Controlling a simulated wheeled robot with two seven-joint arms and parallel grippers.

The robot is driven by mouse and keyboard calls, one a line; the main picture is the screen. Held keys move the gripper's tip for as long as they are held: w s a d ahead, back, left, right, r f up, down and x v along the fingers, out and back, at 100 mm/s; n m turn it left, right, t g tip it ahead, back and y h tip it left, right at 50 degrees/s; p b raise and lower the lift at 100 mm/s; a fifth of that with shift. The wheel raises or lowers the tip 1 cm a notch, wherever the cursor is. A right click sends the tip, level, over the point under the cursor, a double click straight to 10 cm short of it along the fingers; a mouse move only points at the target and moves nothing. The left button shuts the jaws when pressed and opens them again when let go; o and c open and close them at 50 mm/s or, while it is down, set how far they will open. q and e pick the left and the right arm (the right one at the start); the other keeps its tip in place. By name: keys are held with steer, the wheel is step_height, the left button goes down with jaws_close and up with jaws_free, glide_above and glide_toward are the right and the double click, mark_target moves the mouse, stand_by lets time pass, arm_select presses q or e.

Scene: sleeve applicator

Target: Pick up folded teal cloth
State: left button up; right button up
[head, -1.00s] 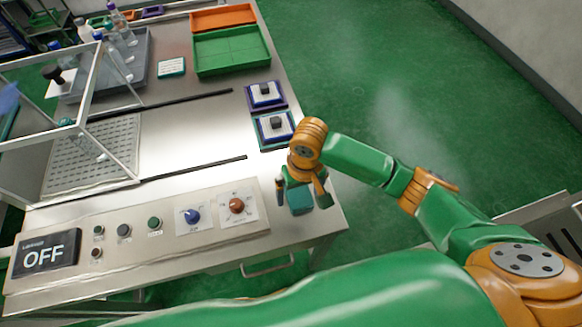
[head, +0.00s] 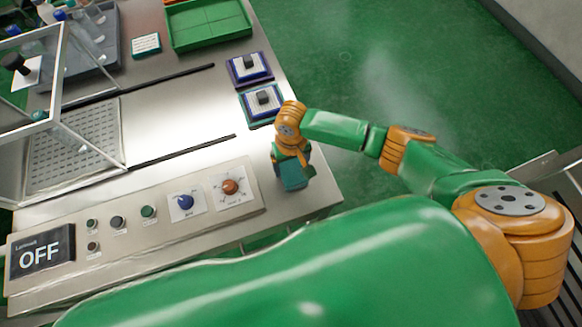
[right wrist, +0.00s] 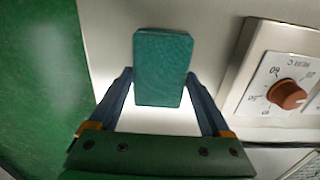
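The folded teal cloth (head: 293,174) is a small block-like bundle on the steel worktop, right of the orange dial. In the right wrist view the cloth (right wrist: 163,66) shows between the fingertips. My right gripper (head: 290,160) is over it from above. In the right wrist view the fingers of this gripper (right wrist: 160,74) stand on either side of the cloth, their tips very close to its edges. They look open around it; contact is hard to judge. My left gripper is not in view.
A control panel with an orange dial (head: 230,187) and blue dial (head: 186,202) lies left of the cloth. The table's right edge is close by. A clear-walled frame (head: 62,75) stands at the left.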

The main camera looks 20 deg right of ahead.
steer(key=shift+s, duration=0.1)
steer(key=c, duration=0.3)
steer(key=shift+c, duration=0.2)
steer(key=shift+w+r, duration=0.2)
steer(key=shift+r, duration=0.15)
steer(key=s+a+r, duration=0.8)
steer(key=a+r, duration=0.3)
steer(key=r, duration=0.1)
steer(key=shift+s+a+r+p, duration=0.15)
steer(key=shift+s+p, duration=0.05)
steer(key=shift+p, duration=0.25)
